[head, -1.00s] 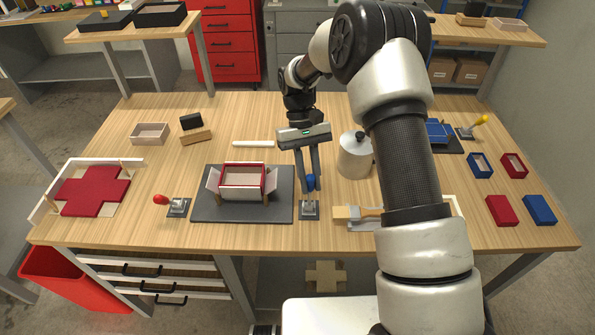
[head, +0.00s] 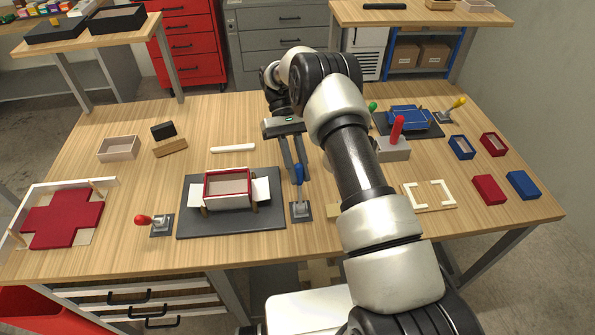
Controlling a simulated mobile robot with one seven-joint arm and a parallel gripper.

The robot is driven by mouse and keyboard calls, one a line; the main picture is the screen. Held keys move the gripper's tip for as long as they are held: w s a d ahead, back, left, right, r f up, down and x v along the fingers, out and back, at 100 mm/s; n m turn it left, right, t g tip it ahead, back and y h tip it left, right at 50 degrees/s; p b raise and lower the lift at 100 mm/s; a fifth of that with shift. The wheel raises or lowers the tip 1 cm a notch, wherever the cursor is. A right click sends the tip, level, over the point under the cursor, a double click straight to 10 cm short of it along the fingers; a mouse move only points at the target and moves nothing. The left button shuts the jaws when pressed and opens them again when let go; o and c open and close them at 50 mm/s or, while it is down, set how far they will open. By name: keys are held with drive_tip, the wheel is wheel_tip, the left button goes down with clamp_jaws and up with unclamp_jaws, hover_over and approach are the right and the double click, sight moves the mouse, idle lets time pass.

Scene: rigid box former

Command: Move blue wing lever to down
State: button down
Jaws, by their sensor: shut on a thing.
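The blue wing lever (head: 299,172) stands up from a small grey base plate (head: 301,212), just right of the box former's dark mat. My gripper (head: 297,180) reaches down from behind and is shut on the lever's blue handle, with its fingers at either side. The box former holds a red-rimmed box (head: 228,188) at its middle. Its white wings, left and right (head: 260,191), lie spread outward, about flat. My arm hides part of the table right of the lever.
A red-knobbed lever (head: 143,220) stands left of the dark mat (head: 230,226). A red cross-shaped blank (head: 62,218) lies at the far left. A grey block with a red handle (head: 397,130) and a white-framed board (head: 428,194) stand right of my arm. The table's front strip is mostly clear.

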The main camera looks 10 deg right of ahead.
idle(0.3)
drive_tip(key=c, duration=1.6)
unclamp_jaws()
wheel_tip(320, 180, up, 10)
drive_tip(key=shift+r+p, duration=0.1)
drive_tip(key=shift+p, duration=0.4)
